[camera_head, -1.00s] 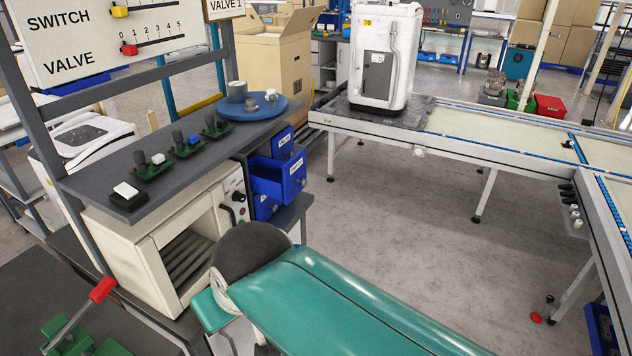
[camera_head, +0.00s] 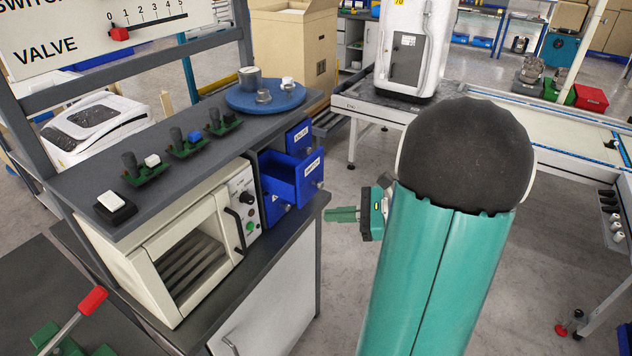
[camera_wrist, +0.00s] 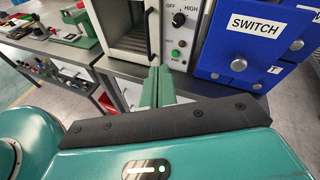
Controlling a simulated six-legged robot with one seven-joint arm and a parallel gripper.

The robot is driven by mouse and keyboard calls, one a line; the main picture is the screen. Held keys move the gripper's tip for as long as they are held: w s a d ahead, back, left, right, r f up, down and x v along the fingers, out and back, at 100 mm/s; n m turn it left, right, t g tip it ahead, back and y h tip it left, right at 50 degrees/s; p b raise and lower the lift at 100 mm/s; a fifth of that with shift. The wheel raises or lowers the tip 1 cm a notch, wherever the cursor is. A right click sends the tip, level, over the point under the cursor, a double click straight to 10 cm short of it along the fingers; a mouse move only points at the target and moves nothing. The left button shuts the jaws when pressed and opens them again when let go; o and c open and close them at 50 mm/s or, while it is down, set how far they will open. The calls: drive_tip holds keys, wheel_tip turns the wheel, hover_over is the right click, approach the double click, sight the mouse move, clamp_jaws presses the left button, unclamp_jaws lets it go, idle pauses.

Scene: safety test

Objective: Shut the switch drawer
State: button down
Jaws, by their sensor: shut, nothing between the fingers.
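The blue switch drawer (camera_head: 284,184) is pulled out of its cabinet in the head view, between an upper and a lower blue drawer. Its front with the SWITCH label and a round knob fills the upper right of the wrist view (camera_wrist: 262,62). My gripper (camera_head: 328,214) is shut and empty, just below and to the right of the drawer front in the head view. In the wrist view its green fingers (camera_wrist: 157,78) point toward the oven, left of the drawer front. I see no contact with the drawer.
A white oven (camera_head: 175,250) with a dark handle stands left of the drawers. The shelf (camera_head: 215,155) above holds several small switch boards and a blue round plate (camera_head: 262,103). A conveyor (camera_head: 480,105) stands at the back right. Open floor lies between.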

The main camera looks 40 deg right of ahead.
sight(322, 186)
drive_tip(key=s+d+f+m+t+h, duration=0.1)
drive_tip(key=s+d+m+t+h, duration=0.15)
drive_tip(key=d, duration=0.35)
drive_tip(key=s+d+f+m+t+h, duration=0.1)
drive_tip(key=s+d+f+m+t, duration=0.1)
drive_tip(key=d+m+t, duration=0.3)
drive_tip(key=w+a, duration=0.1)
drive_tip(key=w, duration=0.3)
drive_tip(key=w+a+g, duration=0.1)
drive_tip(key=w, duration=0.4)
drive_tip(key=w+a+n+g, duration=0.1)
drive_tip(key=w+a, duration=0.1)
drive_tip(key=w, duration=0.2)
drive_tip(key=shift+w+r, duration=0.25)
drive_tip(key=shift+w, duration=0.05)
drive_tip(key=shift+w+a, duration=0.1)
drive_tip(key=x, duration=1.1)
drive_tip(key=shift+f, duration=0.1)
drive_tip(key=shift+w, duration=0.35)
drive_tip(key=shift+a, duration=0.1)
drive_tip(key=shift+w+a, duration=0.1)
drive_tip(key=shift+w, duration=0.1)
drive_tip(key=shift+s, duration=0.1)
